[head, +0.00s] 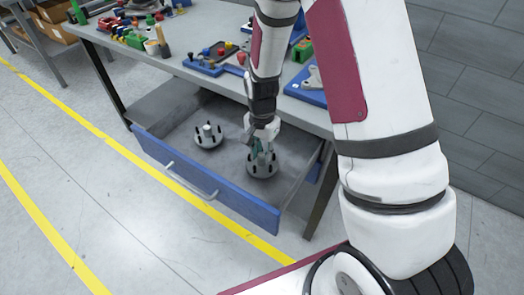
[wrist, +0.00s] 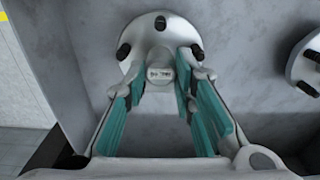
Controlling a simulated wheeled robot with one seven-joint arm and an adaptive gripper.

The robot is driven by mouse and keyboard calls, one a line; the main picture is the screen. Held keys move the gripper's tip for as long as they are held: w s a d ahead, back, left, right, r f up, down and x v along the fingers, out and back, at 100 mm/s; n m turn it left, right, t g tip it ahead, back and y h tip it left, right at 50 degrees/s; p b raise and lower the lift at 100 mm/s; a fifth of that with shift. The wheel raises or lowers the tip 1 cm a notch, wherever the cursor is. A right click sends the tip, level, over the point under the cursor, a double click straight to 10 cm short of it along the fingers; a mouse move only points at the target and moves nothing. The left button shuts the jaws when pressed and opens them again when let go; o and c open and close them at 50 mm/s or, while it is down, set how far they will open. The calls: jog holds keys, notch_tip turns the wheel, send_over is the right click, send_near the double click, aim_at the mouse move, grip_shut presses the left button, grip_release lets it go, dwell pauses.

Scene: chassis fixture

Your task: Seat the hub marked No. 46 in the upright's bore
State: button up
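A round grey hub with black pegs around a central boss stands in the open drawer; it shows in the head view (head: 262,172) and in the wrist view (wrist: 148,48). Its boss carries a small label, too blurred to read surely. My gripper (head: 262,150) reaches down over this hub. In the wrist view its teal-padded fingers (wrist: 163,78) stand apart on either side of the boss, with no clear contact. A second similar hub (head: 208,135) stands to the left in the head view and at the wrist view's right edge (wrist: 308,62). I cannot clearly make out the upright's bore.
The drawer (head: 235,203) is pulled out, its blue front and side walls around the hubs. The bench top (head: 205,20) above holds blue trays, coloured parts and a grey bracket-like piece (head: 313,78) on a blue plate, partly behind my arm.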

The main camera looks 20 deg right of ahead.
grip_shut()
jog(key=shift+r, duration=0.25)
jog(key=shift+r+p, duration=0.65)
jog(key=shift+r, duration=0.2)
jog(key=shift+r, duration=0.1)
jog(key=shift+r+p, duration=0.85)
jog(key=shift+r, duration=0.5)
